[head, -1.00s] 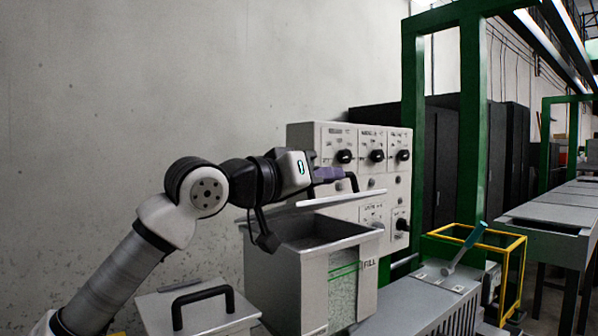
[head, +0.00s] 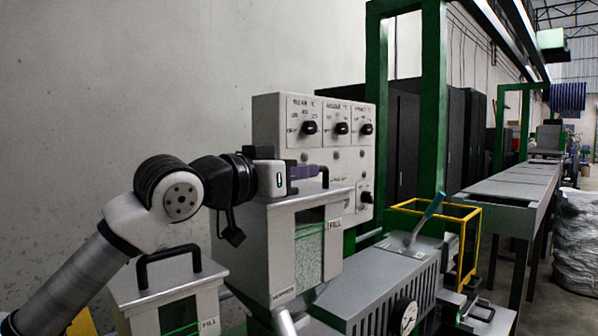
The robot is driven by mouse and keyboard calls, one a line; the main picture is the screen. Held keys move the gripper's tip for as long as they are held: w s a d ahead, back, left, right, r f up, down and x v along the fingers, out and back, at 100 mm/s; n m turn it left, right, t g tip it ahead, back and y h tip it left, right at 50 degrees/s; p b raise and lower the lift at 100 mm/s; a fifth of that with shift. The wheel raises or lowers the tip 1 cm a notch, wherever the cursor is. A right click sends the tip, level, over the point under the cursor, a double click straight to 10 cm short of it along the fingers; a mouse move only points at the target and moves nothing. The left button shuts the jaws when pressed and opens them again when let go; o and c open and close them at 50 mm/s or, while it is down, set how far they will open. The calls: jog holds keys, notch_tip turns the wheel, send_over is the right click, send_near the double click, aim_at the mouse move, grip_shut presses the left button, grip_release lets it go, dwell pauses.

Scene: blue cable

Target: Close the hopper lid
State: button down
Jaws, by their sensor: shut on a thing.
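The hopper (head: 259,255) is a light grey box with a window, a green line and the word FILL on its front. Its grey lid (head: 318,195) lies flat across the top, and no opening shows from here. My gripper (head: 308,172) has purple fingers and is shut on the lid's black handle (head: 324,178), just above the lid. The fingers hide part of the handle, and my arm hides the lid's left part. Whether the lid rests fully on the rim cannot be told.
A second hopper (head: 122,300) with its lid on and a black handle stands at the lower left. A control panel (head: 283,112) with knobs is close behind the lid. A grey machine (head: 365,285) with a teal-handled lever (head: 428,215) and a yellow frame (head: 474,240) is at right.

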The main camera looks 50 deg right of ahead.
jog(key=shift+s+f, duration=0.1)
jog(key=shift+f, duration=0.2)
jog(key=c, duration=1.5)
grip_release()
jog(key=shift+r, duration=0.1)
notch_tip(320, 180, up, 20)
jog(key=p, duration=0.4)
